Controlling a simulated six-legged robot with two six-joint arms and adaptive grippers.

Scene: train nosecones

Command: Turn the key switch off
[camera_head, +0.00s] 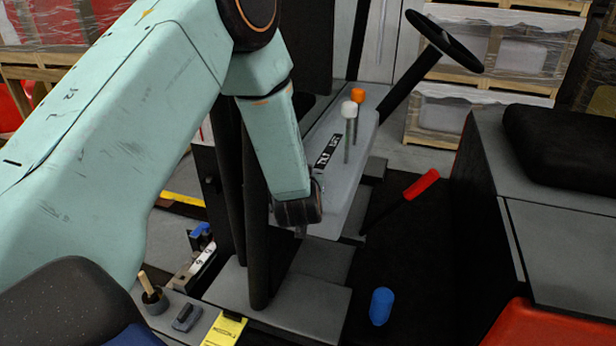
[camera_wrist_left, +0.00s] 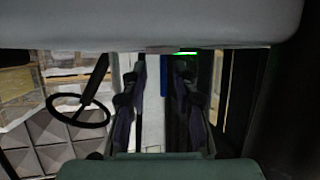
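I cannot make out the key switch in either view; it may be hidden by my arm or gripper. My left arm comes in from the left of the head view and bends down. My left gripper (camera_head: 298,212) is at the lower edge of the grey console (camera_head: 335,205), below a black label with white marks. I cannot tell whether it touches the console. In the left wrist view the two dark fingers of the left gripper (camera_wrist_left: 158,80) stand apart, with a pale strip showing between them. I see nothing held. My right gripper is not in view.
A steering wheel (camera_head: 445,42), levers with a white knob (camera_head: 349,109) and an orange knob (camera_head: 357,95), and a red-handled lever (camera_head: 421,184) stand nearby. Dark posts (camera_head: 256,220) are beside my gripper. A blue cylinder (camera_head: 381,306) and black seat (camera_head: 570,145) are to the right.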

